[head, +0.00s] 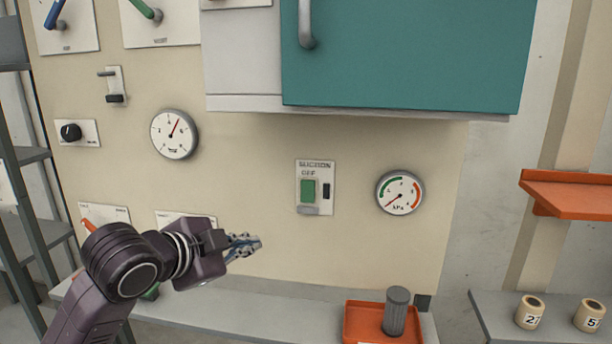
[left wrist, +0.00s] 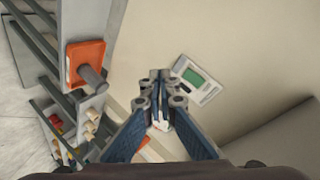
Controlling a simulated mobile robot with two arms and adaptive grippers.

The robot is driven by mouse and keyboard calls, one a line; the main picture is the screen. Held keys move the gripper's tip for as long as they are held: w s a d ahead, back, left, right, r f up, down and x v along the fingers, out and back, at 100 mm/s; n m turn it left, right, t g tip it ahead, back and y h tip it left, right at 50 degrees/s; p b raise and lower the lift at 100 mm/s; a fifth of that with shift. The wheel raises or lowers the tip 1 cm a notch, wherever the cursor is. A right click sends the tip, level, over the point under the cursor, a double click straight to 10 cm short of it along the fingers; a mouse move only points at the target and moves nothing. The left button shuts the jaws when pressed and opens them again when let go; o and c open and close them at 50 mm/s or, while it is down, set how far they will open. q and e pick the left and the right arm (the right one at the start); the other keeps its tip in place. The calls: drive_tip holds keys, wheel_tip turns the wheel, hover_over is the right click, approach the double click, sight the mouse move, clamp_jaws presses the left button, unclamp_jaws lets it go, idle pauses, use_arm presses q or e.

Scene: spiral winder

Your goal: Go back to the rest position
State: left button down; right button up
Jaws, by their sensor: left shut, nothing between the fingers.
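My left gripper (head: 246,246) is in front of the cream panel (head: 250,150), left of and below the suction switch (head: 308,190). It is shut and empty. The switch is a white plate with a green button and the words SUCTION and OFF. In the left wrist view the shut fingers (left wrist: 158,92) point toward the panel, and the switch plate (left wrist: 198,80) lies just right of them, apart from them. My right gripper shows in neither view.
A teal cabinet (head: 410,55) juts out above. Two round gauges (head: 174,134) (head: 400,192) are on the panel. An orange tray (head: 360,322) with a grey cylinder (head: 396,311) stands below. Numbered rolls (head: 530,312) sit at right. Metal shelving (head: 30,205) stands at left.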

use_arm(q)
drive_tip(key=s+a+f+n+g+y, duration=0.15)
drive_tip(key=s+f+n, duration=0.4)
drive_tip(key=f, duration=0.75)
drive_tip(key=s+a+f+n+g+y, duration=0.1)
drive_tip(key=s+a+f+n+g, duration=0.1)
drive_tip(key=s+f, duration=0.85)
drive_tip(key=s+a+f+n+g+y, duration=0.2)
drive_tip(key=s+a+f+n, duration=0.1)
drive_tip(key=s+f, duration=0.55)
drive_tip(key=s+a+f+n+g+y, duration=0.1)
drive_tip(key=s+a+f+n+g, duration=0.25)
drive_tip(key=s+f, duration=0.55)
wheel_tip(320, 180, down, 24)
drive_tip(key=s+f+b, duration=0.1)
drive_tip(key=s, duration=0.2)
drive_tip(key=s+a+f+g+b, duration=0.1)
drive_tip(key=s+a+f, duration=0.1)
drive_tip(key=s+f, duration=1.5)
drive_tip(key=shift+a+f+m+b, duration=0.3)
drive_tip(key=shift+a+f+b, duration=0.05)
